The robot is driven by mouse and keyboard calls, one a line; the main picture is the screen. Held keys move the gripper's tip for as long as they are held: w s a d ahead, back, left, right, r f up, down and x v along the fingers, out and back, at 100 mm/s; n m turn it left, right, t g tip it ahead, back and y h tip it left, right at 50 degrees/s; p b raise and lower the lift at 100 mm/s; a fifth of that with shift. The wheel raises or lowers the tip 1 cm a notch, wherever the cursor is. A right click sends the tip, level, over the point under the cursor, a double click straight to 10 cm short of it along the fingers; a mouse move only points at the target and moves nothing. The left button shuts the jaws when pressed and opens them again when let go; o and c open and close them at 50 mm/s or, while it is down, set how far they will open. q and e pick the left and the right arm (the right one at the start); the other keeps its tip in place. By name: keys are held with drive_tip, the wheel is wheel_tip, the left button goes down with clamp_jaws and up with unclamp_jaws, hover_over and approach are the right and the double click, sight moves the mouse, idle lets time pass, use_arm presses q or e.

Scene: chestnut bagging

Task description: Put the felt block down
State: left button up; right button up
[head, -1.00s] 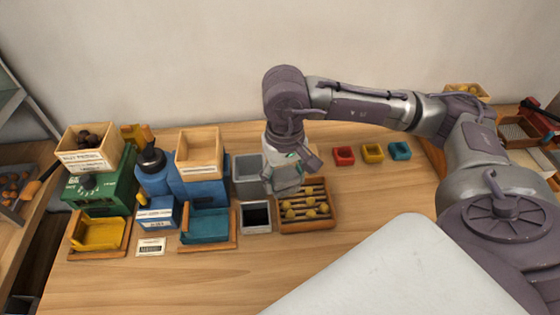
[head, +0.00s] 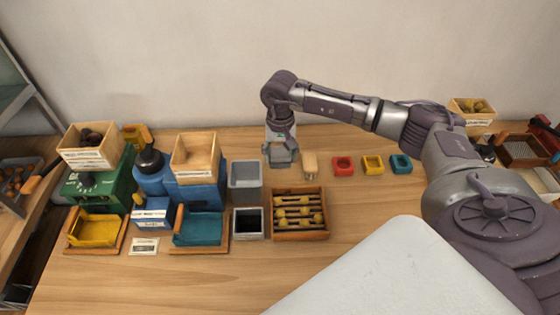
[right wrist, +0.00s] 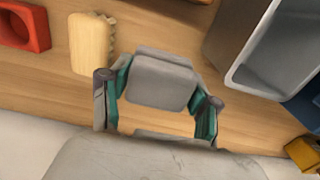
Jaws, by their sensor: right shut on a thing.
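My right gripper (head: 281,150) is between the grey bin and the wooden brush, toward the back of the table. It is shut on a grey block, which I take as the felt block (right wrist: 160,82). In the right wrist view the block sits between the two teal-padded fingers of the gripper (right wrist: 162,95). The block is low over the tabletop; I cannot tell whether it touches the wood. My left gripper is not in view.
The wooden brush (head: 310,165) stands close to the right of my gripper, then small red (head: 343,172), yellow (head: 373,172) and teal (head: 401,172) trays. The grey bin (head: 245,192) is to the left. A slotted wooden rack (head: 300,234) with chestnuts lies in front.

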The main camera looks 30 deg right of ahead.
sight(280, 164)
drive_tip(key=shift+f, duration=0.3)
wheel_tip(280, 164, down, 3)
drive_tip(key=shift+f+p, duration=0.15)
drive_tip(key=shift+p, duration=0.7)
drive_tip(key=shift+f, duration=0.15)
drive_tip(key=shift+f+b, duration=0.2)
drive_tip(key=shift+b, duration=0.15)
drive_tip(key=o, duration=1.5)
drive_tip(key=shift+r, duration=0.1)
drive_tip(key=shift+r, duration=0.1)
